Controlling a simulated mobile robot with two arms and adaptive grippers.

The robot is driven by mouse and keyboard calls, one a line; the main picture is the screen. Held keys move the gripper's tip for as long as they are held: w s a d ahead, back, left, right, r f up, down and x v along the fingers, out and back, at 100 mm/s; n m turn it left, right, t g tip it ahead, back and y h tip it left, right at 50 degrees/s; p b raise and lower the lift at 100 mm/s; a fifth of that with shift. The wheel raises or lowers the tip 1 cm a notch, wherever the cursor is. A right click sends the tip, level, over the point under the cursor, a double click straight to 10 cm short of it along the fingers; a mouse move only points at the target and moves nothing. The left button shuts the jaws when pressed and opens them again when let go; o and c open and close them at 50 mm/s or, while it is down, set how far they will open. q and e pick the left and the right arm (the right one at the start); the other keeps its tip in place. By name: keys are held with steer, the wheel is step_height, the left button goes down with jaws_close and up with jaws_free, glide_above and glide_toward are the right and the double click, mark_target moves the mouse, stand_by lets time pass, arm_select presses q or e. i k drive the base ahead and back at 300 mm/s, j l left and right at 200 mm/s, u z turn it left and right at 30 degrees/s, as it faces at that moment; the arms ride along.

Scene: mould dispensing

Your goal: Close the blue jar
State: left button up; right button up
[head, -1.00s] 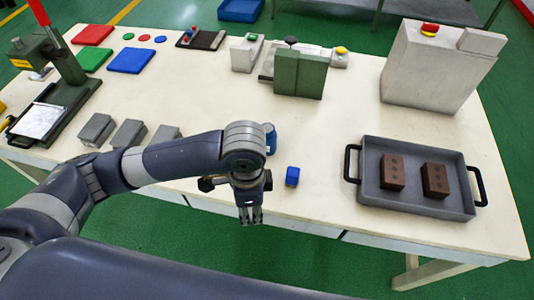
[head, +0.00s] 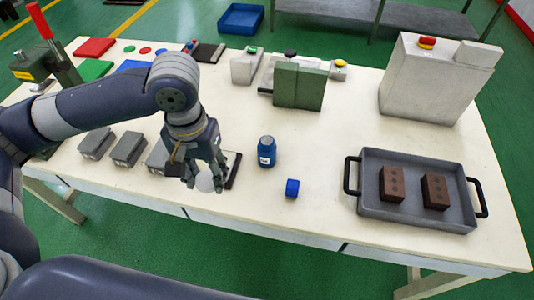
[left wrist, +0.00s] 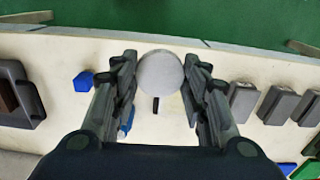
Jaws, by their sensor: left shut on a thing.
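The blue jar (head: 267,154) stands upright on the table, right of my left gripper. Its mouth is too small to read as open or capped. It is partly hidden behind a finger in the left wrist view (left wrist: 125,122). A small blue piece (head: 292,187) lies nearer the front edge, and also shows in the left wrist view (left wrist: 83,81); I cannot tell if it is the cap. My left gripper (head: 207,183) points down near the front edge, its fingers closed about a pale grey round thing (left wrist: 160,73). My right gripper is out of view.
A black bar (head: 234,170) lies beside my left gripper. Several grey blocks (head: 129,148) are to its left. A grey tray (head: 432,217) with two brown blocks is at the right. A green box (head: 299,88) stands behind the jar. The table between jar and tray is mostly clear.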

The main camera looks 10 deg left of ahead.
mark_target(266, 148)
steer(key=i+j+z, duration=0.1)
steer(key=j+z, duration=0.25)
steer(key=j, duration=0.4)
steer(key=j+z, duration=0.3)
steer(key=j, duration=0.45)
